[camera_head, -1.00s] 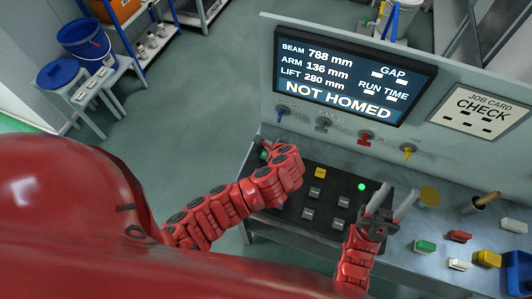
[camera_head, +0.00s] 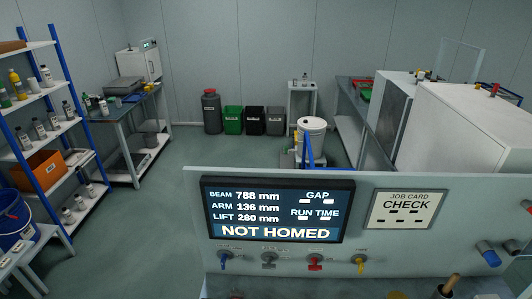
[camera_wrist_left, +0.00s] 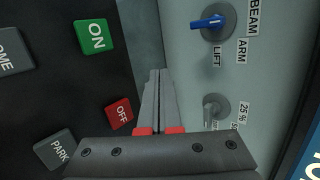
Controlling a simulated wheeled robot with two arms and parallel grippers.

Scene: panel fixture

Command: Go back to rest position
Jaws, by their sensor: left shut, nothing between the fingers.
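In the left wrist view my left gripper (camera_wrist_left: 158,76) is shut and empty. Its fingers point toward the line between the dark button board and the grey upright panel. The green ON button (camera_wrist_left: 95,36) and red OFF button (camera_wrist_left: 119,113) lie left of the fingers. The blue selector (camera_wrist_left: 208,22), marked BEAM, ARM and LIFT, is to their right. I see no contact with any of these. The head view shows neither gripper. It shows the display (camera_head: 278,209) reading NOT HOMED, with BEAM 788 mm, ARM 136 mm and LIFT 280 mm.
The CHECK job card (camera_head: 406,209) is right of the display. Below are red (camera_head: 315,262) and yellow (camera_head: 360,264) knobs. The PARK button (camera_wrist_left: 55,148) shows in the wrist view. A shelf rack (camera_head: 50,150) stands at the left; open floor (camera_head: 150,225) lies between it and the panel.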

